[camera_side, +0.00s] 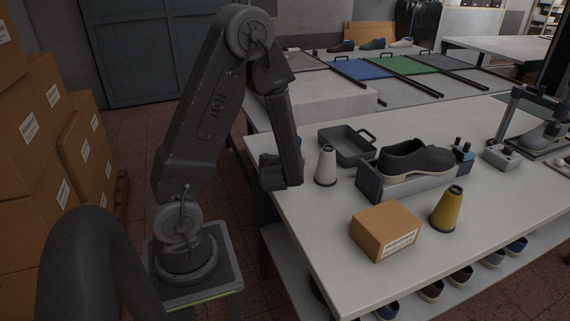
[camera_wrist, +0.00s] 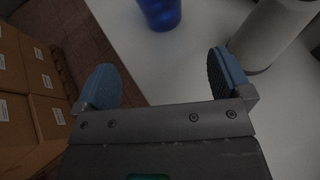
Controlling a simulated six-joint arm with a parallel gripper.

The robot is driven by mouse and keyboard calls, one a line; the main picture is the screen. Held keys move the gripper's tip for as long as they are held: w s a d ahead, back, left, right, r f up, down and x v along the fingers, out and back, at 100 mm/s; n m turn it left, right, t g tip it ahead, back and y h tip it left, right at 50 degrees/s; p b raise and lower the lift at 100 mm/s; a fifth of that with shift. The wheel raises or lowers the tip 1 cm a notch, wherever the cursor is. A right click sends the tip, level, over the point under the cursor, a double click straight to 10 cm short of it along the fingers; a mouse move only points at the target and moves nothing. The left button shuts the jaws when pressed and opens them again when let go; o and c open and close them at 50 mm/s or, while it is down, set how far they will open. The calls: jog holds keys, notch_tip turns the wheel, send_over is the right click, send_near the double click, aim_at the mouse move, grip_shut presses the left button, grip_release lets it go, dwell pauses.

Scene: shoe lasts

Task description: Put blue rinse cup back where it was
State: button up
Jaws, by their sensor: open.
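The blue rinse cup (camera_wrist: 160,12) stands at the top middle of the wrist view, cut off by the frame edge, on the pale table top. My gripper (camera_wrist: 163,80) is open, with its two blue fingertips spread wide and nothing between them. The cup lies ahead of the gap between the fingertips and apart from them.
A white cone (camera_side: 325,166) stands close by; in the wrist view a pale round body (camera_wrist: 268,36) is near the right fingertip. A dark tray (camera_side: 347,146), a shoe in a grey holder (camera_side: 369,183), a cardboard box (camera_side: 385,231) and a yellow cone (camera_side: 447,209) stand farther right.

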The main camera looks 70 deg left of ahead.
jog(key=s+d+r+n+g+h, duration=0.2)
jog(key=s+d+r+n+g, duration=0.45)
jog(key=n, duration=0.95)
jog(key=s+d+r+n+t+h, duration=0.1)
jog(key=d+r+n+h, duration=0.3)
jog(key=d, duration=0.5)
jog(key=s+d+r+n+t+h, duration=0.1)
jog(key=d+r+n+t+h, duration=0.3)
jog(key=d+r, duration=0.3)
jog(key=d+h, duration=0.1)
jog(key=d, duration=0.2)
jog(key=shift+h, duration=0.4)
